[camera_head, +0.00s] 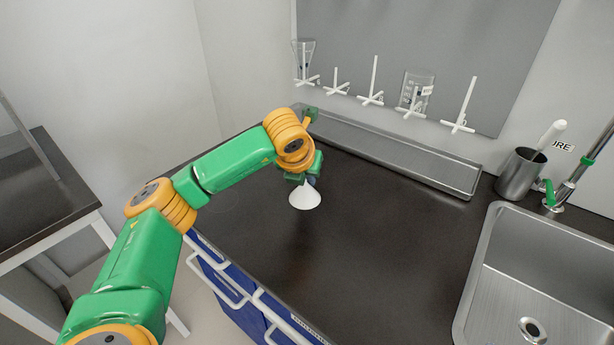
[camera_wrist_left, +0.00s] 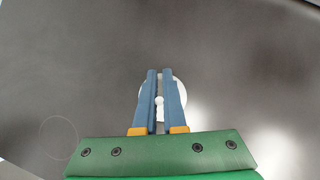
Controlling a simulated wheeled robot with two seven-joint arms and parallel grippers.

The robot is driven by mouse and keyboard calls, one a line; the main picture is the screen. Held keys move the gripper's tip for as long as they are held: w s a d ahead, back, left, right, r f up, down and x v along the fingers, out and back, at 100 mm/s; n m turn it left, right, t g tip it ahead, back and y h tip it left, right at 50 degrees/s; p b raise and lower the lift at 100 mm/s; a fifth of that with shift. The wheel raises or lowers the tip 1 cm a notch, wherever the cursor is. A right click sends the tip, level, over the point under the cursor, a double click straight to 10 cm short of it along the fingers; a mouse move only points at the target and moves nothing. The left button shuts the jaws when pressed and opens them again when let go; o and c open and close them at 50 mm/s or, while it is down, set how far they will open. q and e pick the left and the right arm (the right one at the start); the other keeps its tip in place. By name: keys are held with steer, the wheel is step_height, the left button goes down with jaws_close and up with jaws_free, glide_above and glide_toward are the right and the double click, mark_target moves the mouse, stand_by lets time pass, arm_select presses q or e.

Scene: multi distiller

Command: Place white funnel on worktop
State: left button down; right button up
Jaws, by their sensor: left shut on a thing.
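The white funnel (camera_head: 305,196) is at the left part of the black worktop (camera_head: 375,235), wide mouth down and narrow stem up. My left gripper (camera_head: 309,181) is above it, shut on its stem. In the left wrist view the blue fingers of my left gripper (camera_wrist_left: 160,75) are close together, with the white funnel (camera_wrist_left: 177,88) showing between and behind them. I cannot tell whether the funnel's rim touches the worktop or hangs just above it. My right gripper is not in view.
A metal tray (camera_head: 455,176) runs along the back below a drying rack with white pegs (camera_head: 371,97) and glassware (camera_head: 416,88). A steel cup with a brush (camera_head: 520,174) and a sink (camera_head: 540,275) are at the right. The middle of the worktop is clear.

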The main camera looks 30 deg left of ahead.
arm_select(q)
steer(key=shift+d+f, duration=0.1)
steer(key=shift+f, duration=0.05)
steer(key=c, duration=1)
jaws_free()
steer(key=shift+r, duration=0.2)
steer(key=v, duration=1.2)
